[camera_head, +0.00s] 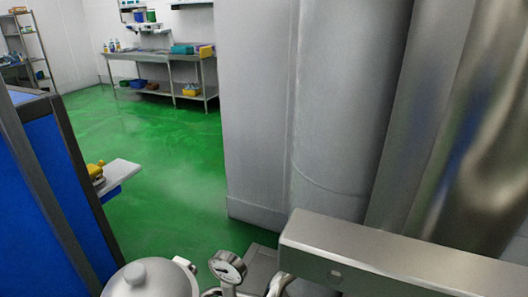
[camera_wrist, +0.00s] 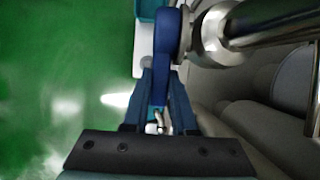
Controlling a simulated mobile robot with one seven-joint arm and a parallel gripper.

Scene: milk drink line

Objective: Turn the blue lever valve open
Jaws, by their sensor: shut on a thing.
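The blue lever (camera_wrist: 168,36) shows in the upper middle of the wrist view, beside a shiny metal pipe fitting (camera_wrist: 212,36). My gripper (camera_wrist: 160,82) reaches up from the bottom of that view, with its two dark blue fingers on either side of the lever's lower part. The fingers are shut on the lever. The fingers partly hide the lever's end. I cannot make out the lever or my gripper in the head view.
In the head view, a pressure gauge (camera_head: 228,267) stands at the bottom centre. A wide metal beam (camera_head: 400,262) and large steel cylinders fill the right. Blue panels (camera_head: 55,185) stand at the left. Green floor (camera_head: 165,160) is open between them, with a steel table (camera_head: 160,57) beyond.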

